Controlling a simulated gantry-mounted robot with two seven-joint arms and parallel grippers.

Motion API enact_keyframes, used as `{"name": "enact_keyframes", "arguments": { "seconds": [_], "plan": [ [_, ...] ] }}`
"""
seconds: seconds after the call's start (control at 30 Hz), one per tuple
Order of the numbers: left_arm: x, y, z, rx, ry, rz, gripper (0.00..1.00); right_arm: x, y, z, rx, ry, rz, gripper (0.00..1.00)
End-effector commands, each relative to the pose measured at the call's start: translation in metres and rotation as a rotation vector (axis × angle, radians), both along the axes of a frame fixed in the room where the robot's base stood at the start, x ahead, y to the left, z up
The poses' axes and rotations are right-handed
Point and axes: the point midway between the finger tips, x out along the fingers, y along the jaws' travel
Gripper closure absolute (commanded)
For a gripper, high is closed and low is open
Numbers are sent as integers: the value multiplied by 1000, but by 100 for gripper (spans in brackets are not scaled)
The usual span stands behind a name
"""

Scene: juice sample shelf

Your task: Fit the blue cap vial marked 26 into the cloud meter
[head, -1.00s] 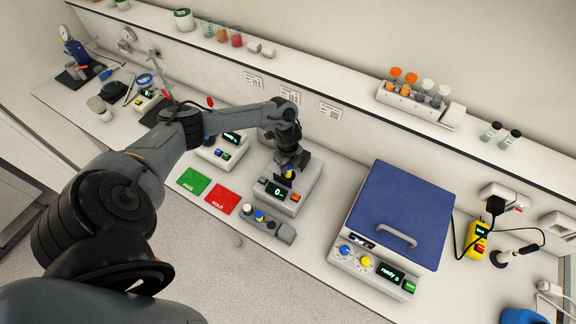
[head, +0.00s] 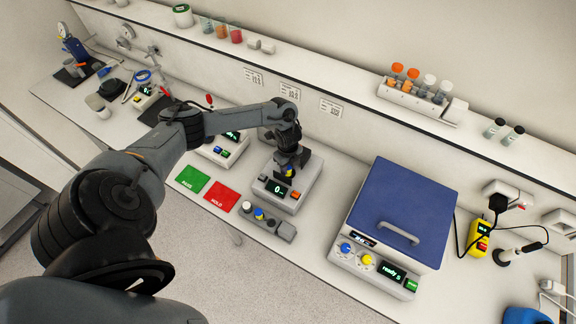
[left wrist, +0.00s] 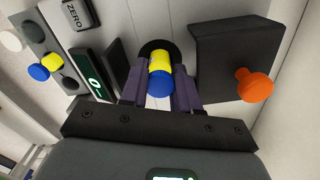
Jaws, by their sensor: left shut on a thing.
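My left gripper (head: 287,170) is over the cloud meter (head: 294,203), a grey box with a lit display. It is shut on a vial whose blue and yellow cap (left wrist: 161,80) shows between the fingers in the left wrist view. The fingers of my left gripper also show there (left wrist: 160,97). A dark round opening (left wrist: 156,45) lies right behind the cap. I cannot tell how deep the vial sits, since its body is hidden. The number on it cannot be read. My right gripper is not in view.
A small grey rack (head: 286,232) with capped vials stands in front of the meter. Green (head: 193,179) and red (head: 220,197) mats lie to its left. A blue-lidded machine (head: 410,205) stands to the right. A dark plate beside an orange knob (left wrist: 255,85) flanks the gripper.

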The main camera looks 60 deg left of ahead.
Motion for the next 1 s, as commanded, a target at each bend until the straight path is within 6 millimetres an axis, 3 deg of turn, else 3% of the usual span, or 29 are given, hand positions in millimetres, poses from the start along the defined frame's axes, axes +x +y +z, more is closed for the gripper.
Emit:
{"name": "enact_keyframes", "arguments": {
  "seconds": [1.0],
  "plan": [
    [0,0,-9,0,0,0,99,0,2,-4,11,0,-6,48]
  ]
}}
